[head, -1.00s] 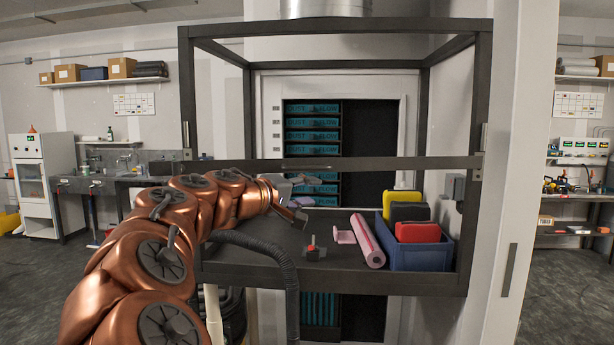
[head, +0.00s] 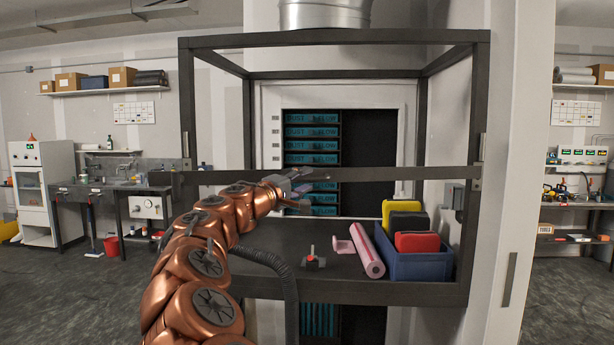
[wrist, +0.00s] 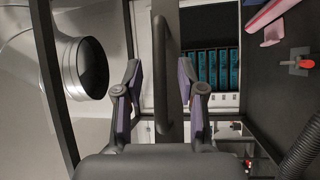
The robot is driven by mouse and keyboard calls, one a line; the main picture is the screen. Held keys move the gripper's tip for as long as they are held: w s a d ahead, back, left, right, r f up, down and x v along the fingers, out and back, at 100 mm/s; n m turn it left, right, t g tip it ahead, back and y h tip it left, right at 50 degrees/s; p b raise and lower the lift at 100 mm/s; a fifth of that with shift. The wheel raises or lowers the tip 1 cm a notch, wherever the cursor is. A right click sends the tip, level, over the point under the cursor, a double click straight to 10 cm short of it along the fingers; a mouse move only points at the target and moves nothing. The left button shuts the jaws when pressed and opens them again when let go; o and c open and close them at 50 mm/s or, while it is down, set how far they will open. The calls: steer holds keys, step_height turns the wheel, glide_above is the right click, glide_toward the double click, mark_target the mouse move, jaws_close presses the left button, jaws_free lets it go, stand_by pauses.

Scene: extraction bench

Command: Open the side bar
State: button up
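The side bar (head: 400,174) is a dark horizontal bar across the open front of a black-framed bench, level and spanning from the left post to the right post. My gripper (head: 300,190) is at this bar, left of its middle, with the fingers pointing right in the head view. In the wrist view a dark rounded bar (wrist: 161,80) runs upright between the two spread fingers of my gripper (wrist: 160,75). Gaps show on both sides of it, so the gripper is open. I cannot tell how deep the bar sits between the fingers.
A blue bin (head: 420,264) with yellow, black and red cases stands on the bench deck at right. A pink roll (head: 367,250) and a small red-knobbed device (head: 314,262) lie beside it. A dark hose (head: 270,262) hangs at left. A metal duct (wrist: 85,70) is overhead.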

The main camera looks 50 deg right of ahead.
steer(key=shift+d+r, duration=0.2)
steer(key=shift+d, duration=0.55)
jaws_close()
